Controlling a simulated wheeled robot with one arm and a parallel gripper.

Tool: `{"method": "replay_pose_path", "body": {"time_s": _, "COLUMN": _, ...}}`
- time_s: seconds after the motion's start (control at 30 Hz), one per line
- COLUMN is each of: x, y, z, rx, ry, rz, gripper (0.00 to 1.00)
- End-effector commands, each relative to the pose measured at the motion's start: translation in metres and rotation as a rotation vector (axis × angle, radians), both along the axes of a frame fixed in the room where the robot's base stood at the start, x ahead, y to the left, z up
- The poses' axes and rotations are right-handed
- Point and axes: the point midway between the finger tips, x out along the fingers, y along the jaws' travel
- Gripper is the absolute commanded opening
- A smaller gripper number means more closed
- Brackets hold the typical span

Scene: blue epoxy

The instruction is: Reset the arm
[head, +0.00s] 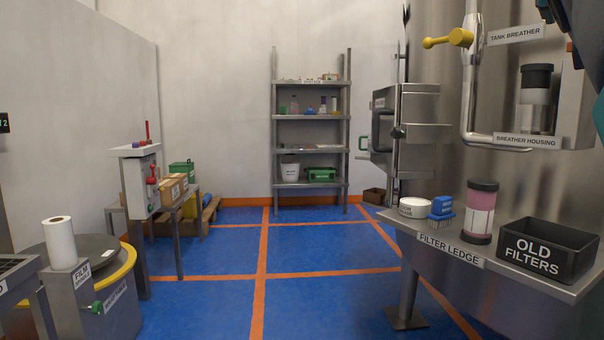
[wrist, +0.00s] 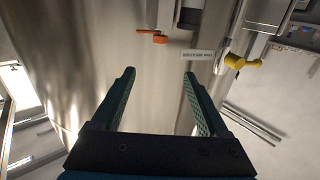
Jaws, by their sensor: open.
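My gripper (wrist: 158,75) shows in the wrist view with its two dark green fingers spread apart and nothing between them. It is in front of a large shiny steel tank (wrist: 90,50). In the head view only a dark part of what looks like my arm shows at the top right edge, and the fingers are out of view there. A yellow-handled valve (wrist: 235,62) is beyond the fingers to the right in the wrist view, and an orange handle (wrist: 155,37) is above them, both apart from the fingers.
In the head view the filter ledge (head: 450,262) holds a white tub (head: 414,208), a blue brush (head: 441,212), a pink filter (head: 480,212) and an OLD FILTERS bin (head: 545,255). Shelves (head: 310,117) stand at the back. The blue floor (head: 320,290) between is clear.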

Motion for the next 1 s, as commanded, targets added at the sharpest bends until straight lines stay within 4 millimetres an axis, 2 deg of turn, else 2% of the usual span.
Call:
{"method": "replay_pose_path", "body": {"time_s": 0.27, "x": 0.017, "y": 0.003, "z": -0.040, "rx": 0.044, "ry": 0.097, "rz": 0.032, "gripper": 0.78}}
{"method": "replay_pose_path", "body": {"time_s": 0.47, "x": 0.031, "y": 0.009, "z": -0.089, "rx": 0.093, "ry": 0.208, "rz": 0.068, "gripper": 0.78}}
{"method": "replay_pose_path", "body": {"time_s": 0.57, "x": 0.038, "y": 0.014, "z": -0.122, "rx": 0.125, "ry": 0.281, "rz": 0.092, "gripper": 0.78}}
{"method": "replay_pose_path", "body": {"time_s": 0.67, "x": 0.043, "y": 0.023, "z": -0.159, "rx": 0.161, "ry": 0.365, "rz": 0.123, "gripper": 0.78}}
{"method": "replay_pose_path", "body": {"time_s": 0.77, "x": 0.045, "y": 0.036, "z": -0.210, "rx": 0.209, "ry": 0.479, "rz": 0.164, "gripper": 0.78}}
{"method": "replay_pose_path", "body": {"time_s": 0.8, "x": 0.044, "y": 0.043, "z": -0.237, "rx": 0.233, "ry": 0.538, "rz": 0.185, "gripper": 0.78}}
{"method": "replay_pose_path", "body": {"time_s": 0.87, "x": 0.040, "y": 0.056, "z": -0.276, "rx": 0.270, "ry": 0.626, "rz": 0.218, "gripper": 0.78}}
{"method": "replay_pose_path", "body": {"time_s": 0.9, "x": 0.035, "y": 0.065, "z": -0.303, "rx": 0.294, "ry": 0.687, "rz": 0.240, "gripper": 0.78}}
{"method": "replay_pose_path", "body": {"time_s": 1.0, "x": 0.016, "y": 0.088, "z": -0.365, "rx": 0.354, "ry": 0.834, "rz": 0.294, "gripper": 0.78}}
